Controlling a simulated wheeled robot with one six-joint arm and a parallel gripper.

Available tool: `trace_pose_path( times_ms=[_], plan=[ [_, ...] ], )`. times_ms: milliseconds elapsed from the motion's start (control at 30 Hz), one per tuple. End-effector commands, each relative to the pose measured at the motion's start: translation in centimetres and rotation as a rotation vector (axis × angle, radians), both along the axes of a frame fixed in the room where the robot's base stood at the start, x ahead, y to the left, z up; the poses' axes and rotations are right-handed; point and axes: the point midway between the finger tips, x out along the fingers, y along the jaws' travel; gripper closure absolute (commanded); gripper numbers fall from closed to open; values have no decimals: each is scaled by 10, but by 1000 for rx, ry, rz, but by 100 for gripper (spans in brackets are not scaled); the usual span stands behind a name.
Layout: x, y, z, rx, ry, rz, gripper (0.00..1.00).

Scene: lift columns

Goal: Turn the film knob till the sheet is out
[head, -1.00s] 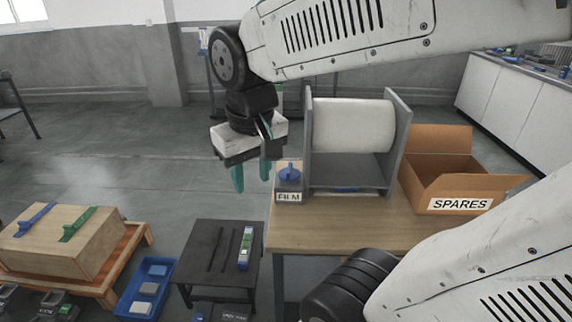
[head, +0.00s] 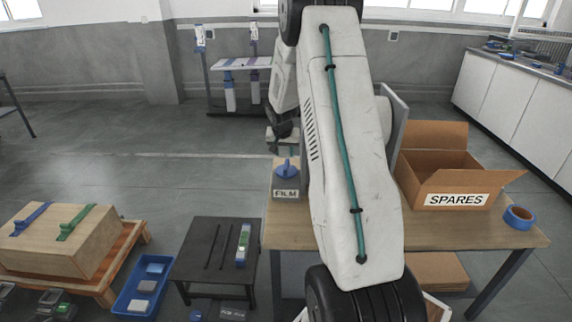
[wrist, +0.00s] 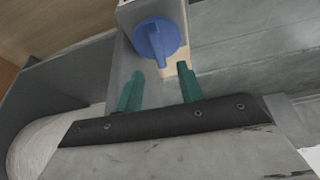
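The blue film knob (head: 287,170) sits on a grey box marked FILM at the left end of the wooden table. It also shows in the wrist view (wrist: 157,40), just beyond my fingertips. My gripper (wrist: 158,82) is open, with its two green fingers apart and nothing between them. The knob is ahead of the gap, not between the fingers. In the head view my arm hides most of the film stand (head: 394,115) and the roll; the white roll (wrist: 40,145) shows at the lower left of the wrist view. I see no sheet clearly.
An open cardboard box marked SPARES (head: 456,200) and a blue tape roll (head: 518,218) are on the table's right. A black stool (head: 205,250), a blue tray (head: 145,287) and a wooden crate (head: 60,240) stand at left. The floor behind the table's left is clear.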

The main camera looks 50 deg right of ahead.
Motion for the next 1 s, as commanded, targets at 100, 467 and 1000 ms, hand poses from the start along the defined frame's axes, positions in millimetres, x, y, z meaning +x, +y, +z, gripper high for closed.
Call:
trace_pose_path(
  times_ms=[100,467,1000],
  plan=[
    [1,-9,-13,1,-4,-12,62],
    [13,-25,-64,0,-4,-11,62],
    [18,-31,-80,0,-5,-10,76]
  ],
)
